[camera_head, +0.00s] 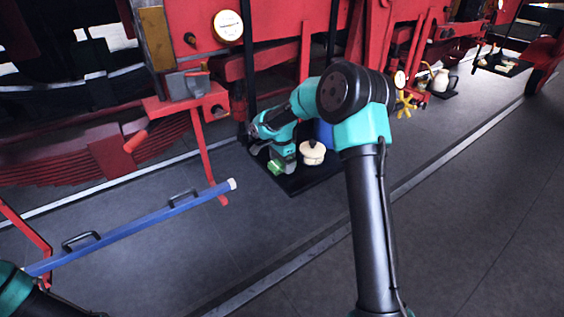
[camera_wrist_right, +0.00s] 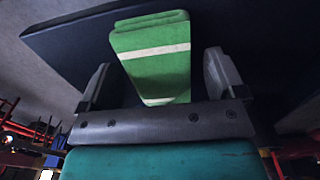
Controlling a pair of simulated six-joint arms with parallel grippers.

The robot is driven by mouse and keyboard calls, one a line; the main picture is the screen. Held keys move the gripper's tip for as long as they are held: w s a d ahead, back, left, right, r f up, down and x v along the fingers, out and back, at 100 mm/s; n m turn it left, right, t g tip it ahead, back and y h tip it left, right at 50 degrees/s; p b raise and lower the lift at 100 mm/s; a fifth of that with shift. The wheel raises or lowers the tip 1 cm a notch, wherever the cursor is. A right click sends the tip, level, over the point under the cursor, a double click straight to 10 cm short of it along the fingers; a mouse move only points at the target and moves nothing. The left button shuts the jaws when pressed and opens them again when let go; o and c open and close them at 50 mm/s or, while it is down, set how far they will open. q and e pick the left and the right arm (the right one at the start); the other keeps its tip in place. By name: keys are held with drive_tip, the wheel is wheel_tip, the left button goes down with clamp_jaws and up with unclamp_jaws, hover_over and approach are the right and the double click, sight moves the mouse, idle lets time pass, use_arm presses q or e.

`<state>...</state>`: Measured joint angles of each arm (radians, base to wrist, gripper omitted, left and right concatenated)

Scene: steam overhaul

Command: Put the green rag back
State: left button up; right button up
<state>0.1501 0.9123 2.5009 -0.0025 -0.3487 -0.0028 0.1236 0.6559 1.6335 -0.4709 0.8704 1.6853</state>
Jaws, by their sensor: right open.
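The green rag (camera_head: 275,167) with pale stripes lies at the near left of a dark tray (camera_head: 296,190) on the floor. In the right wrist view the folded rag (camera_wrist_right: 160,80) shows between the two grey fingers, against the dark tray surface (camera_wrist_right: 75,38). My right gripper (camera_head: 281,164) is open, low over the tray at the rag, its fingers on either side of it. I cannot tell whether they touch it. Only part of my left arm shows in the lower left corner; its gripper is out of view.
A cream lidded pot (camera_head: 312,153) stands on the tray right beside my right gripper. A blue bar with black handles (camera_head: 140,225) runs across the left. Red locomotive frame parts (camera_head: 275,25) stand behind. The grey floor (camera_head: 470,210) at the right is clear.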

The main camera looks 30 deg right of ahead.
drive_tip(key=shift+r, duration=0.1)
wheel_tip(320, 180, up, 12)
idle(0.6)
